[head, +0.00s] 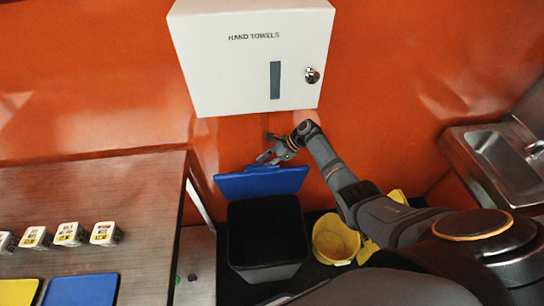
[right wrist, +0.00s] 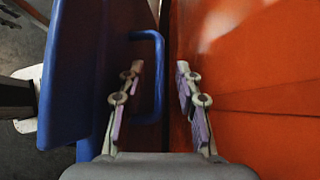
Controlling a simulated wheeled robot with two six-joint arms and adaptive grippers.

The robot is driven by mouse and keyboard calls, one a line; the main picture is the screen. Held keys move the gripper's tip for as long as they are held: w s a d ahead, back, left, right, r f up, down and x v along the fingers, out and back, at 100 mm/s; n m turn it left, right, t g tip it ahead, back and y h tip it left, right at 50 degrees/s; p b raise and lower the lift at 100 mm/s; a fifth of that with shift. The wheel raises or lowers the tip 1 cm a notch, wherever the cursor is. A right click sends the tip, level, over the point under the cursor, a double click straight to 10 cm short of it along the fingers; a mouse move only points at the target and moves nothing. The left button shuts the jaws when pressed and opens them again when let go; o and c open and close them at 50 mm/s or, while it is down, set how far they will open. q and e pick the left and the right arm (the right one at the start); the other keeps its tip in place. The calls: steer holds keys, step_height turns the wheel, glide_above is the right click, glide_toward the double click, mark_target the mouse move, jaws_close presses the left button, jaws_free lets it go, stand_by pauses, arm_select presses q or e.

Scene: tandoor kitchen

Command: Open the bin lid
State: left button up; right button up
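The bin (head: 268,235) is a dark container on the floor between the counter and a yellow bucket, and its dark inside shows from above. Its blue lid (head: 262,183) stands raised at the back of the bin, near the orange wall. My right gripper (head: 268,157) is just behind the lid's upper edge. In the right wrist view the lid (right wrist: 75,75) stands at the left, with a blue loop handle (right wrist: 160,75). My right gripper (right wrist: 158,105) is open, its fingers apart, with the handle's bar showing between them. Contact cannot be told. My left gripper is not in view.
A white hand towel box (head: 250,60) hangs on the wall above my right gripper. The yellow bucket (head: 333,240) stands right of the bin. A metal counter (head: 140,200) is at the left and a sink (head: 505,165) at the right.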

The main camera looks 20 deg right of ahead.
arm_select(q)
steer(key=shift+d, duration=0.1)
arm_select(e)
steer(key=v, duration=0.9)
steer(key=shift+d+r, duration=0.2)
steer(key=shift+r, duration=0.1)
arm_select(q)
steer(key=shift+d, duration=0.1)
arm_select(e)
steer(key=shift+s, duration=0.1)
